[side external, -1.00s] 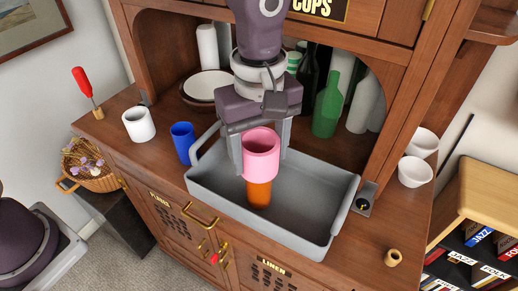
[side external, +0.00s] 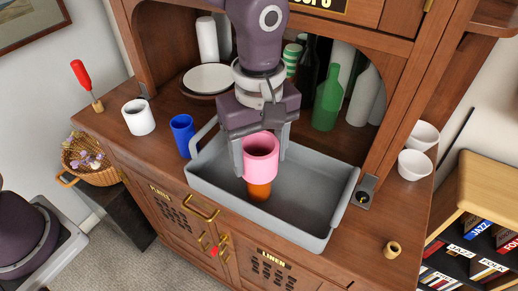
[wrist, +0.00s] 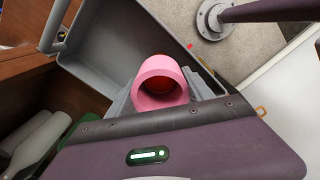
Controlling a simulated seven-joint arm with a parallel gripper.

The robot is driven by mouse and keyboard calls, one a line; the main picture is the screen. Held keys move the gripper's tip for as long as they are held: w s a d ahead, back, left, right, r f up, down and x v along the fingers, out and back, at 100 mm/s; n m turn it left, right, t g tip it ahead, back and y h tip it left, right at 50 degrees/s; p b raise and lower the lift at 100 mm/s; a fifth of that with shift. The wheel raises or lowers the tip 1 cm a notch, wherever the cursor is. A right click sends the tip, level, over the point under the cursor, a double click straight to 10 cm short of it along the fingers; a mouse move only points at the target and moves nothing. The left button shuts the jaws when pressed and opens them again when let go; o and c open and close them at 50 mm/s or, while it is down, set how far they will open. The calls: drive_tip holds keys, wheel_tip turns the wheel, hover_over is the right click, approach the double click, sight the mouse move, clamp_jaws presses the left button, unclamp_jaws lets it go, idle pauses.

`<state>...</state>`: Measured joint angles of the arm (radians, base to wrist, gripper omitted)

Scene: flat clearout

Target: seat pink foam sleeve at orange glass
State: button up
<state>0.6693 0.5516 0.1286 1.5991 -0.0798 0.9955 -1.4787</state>
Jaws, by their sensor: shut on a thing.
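The pink foam sleeve (side external: 261,158) is held upright between the fingers of my gripper (side external: 260,160), which is shut on it. The orange glass (side external: 259,190) stands in the grey tray (side external: 316,213), its lower part showing below the sleeve. The sleeve is around the upper part of the glass, as far as I can see. In the wrist view the sleeve (wrist: 161,84) shows as a pink ring with the orange-red glass (wrist: 160,87) visible inside its opening. The glass rim is hidden by the sleeve in the side view.
A blue cup (side external: 183,136) and a white cup (side external: 139,117) stand left of the tray. A green bottle (side external: 326,100) and other bottles stand behind. White bowls (side external: 415,163) and a small tan ring (side external: 392,250) are at right. The tray's right part is clear.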

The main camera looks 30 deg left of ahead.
drive_tip(key=shift+f, duration=3.85)
drive_tip(key=o, duration=1.4)
wheel_tip(320, 180, up, 7)
drive_tip(key=shift+r, duration=0.1)
